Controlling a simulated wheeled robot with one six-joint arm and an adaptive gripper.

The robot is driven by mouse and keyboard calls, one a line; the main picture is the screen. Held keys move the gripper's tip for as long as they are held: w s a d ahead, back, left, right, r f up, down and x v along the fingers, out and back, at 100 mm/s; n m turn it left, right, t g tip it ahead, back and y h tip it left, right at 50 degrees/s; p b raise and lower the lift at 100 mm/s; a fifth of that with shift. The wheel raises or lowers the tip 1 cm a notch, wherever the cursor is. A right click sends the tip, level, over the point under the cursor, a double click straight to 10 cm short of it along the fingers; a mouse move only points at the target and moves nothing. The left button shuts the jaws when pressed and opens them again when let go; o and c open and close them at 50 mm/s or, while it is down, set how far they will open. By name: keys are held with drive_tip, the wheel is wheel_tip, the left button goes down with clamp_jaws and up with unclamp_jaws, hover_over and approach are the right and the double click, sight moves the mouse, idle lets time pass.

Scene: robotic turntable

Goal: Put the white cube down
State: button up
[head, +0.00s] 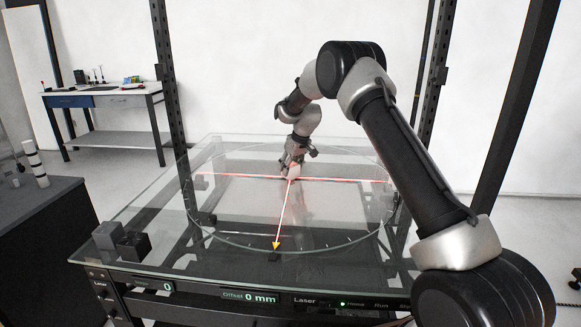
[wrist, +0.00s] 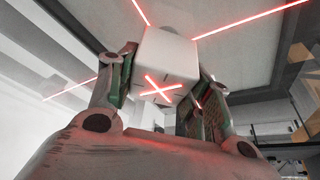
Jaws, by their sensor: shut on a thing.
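The white cube (wrist: 165,55) is between the two fingers of my gripper (wrist: 165,75) in the wrist view. A red laser cross lies on the cube's near face. My gripper is shut on it. In the head view my gripper (head: 292,169) points down over the middle of the glass turntable (head: 340,215), where the red laser lines meet. The cube is small there and mostly hidden by the fingers. I cannot tell whether its underside touches the glass.
Two dark grey cubes (head: 134,244) sit at the glass table's front left corner. A yellow arrow marker (head: 276,246) is near the front rim. Dark frame posts (head: 172,80) stand around the table. The glass around my gripper looks clear.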

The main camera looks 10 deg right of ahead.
drive_tip(key=o, duration=1.1)
drive_tip(key=shift+f, duration=0.15)
